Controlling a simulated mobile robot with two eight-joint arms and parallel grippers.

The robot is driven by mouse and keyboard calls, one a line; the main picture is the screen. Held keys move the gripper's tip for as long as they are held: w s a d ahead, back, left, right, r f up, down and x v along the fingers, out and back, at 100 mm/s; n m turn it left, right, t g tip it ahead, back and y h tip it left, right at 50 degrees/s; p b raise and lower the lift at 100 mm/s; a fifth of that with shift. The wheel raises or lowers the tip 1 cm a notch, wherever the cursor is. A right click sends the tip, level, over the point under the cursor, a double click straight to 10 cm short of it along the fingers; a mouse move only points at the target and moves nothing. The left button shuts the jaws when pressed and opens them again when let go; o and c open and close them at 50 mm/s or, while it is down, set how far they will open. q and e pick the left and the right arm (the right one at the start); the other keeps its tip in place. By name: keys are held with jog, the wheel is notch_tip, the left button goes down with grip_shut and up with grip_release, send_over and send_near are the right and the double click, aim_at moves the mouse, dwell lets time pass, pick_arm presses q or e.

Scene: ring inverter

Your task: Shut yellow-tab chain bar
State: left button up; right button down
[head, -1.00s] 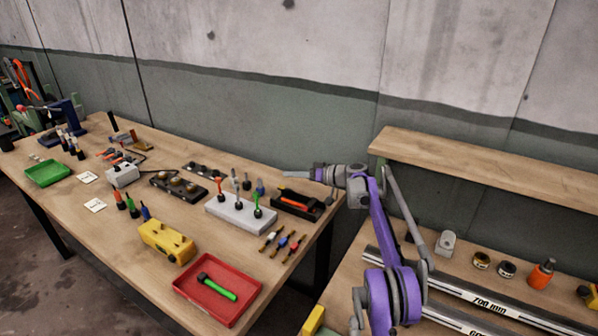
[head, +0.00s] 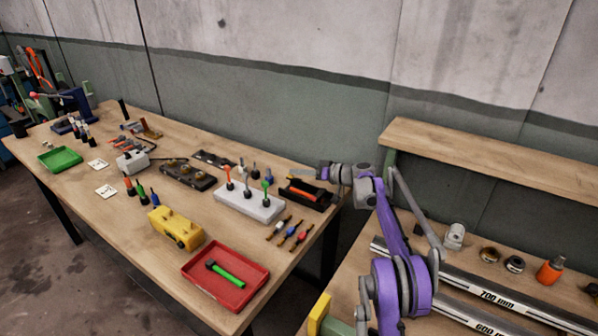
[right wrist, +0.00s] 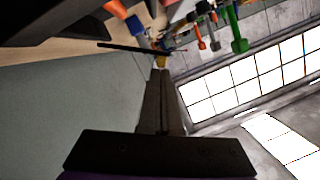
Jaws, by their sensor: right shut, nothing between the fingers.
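My right gripper (head: 294,175) reaches left from the right arm, above the back right corner of the left bench. It is shut with nothing between its fingers, and shows in the right wrist view (right wrist: 160,72) as two long dark fingers together. A small yellow piece (right wrist: 160,62), possibly the yellow tab, shows right at the fingertips; I cannot tell if they touch. A thin dark bar (right wrist: 120,46) crosses beside it. In the head view a black tray (head: 318,205) with an orange-handled item lies just below the gripper. No chain bar is clearly made out. My left gripper is out of view.
A white holder (head: 240,206) with coloured tools stands left of the black tray. Several coloured tools lie in front of it. A red tray (head: 207,283) with a green-handled hammer and a yellow block (head: 168,230) sit nearer. A wooden shelf (head: 480,150) rises at right.

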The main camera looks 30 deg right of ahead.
jog(key=shift+s+a+f+n, duration=0.1)
jog(key=shift+a+n, duration=0.05)
jog(key=shift+n, duration=0.15)
jog(key=shift+s+a+f+n+h, duration=0.2)
jog(key=shift+a+f+n+h, duration=0.25)
jog(key=shift+n, duration=0.25)
jog(key=shift+s+a+f+n+h+p, duration=0.15)
jog(key=shift+a+f+n+h, duration=0.15)
jog(key=shift+n, duration=0.2)
jog(key=shift+s+a+f+n+h+p, duration=0.1)
jog(key=shift+s+a+f+n+p, duration=0.1)
jog(key=shift+f+n, duration=0.25)
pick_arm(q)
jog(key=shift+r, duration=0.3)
pick_arm(e)
jog(key=shift+a+f, duration=0.15)
jog(key=shift+f, duration=0.2)
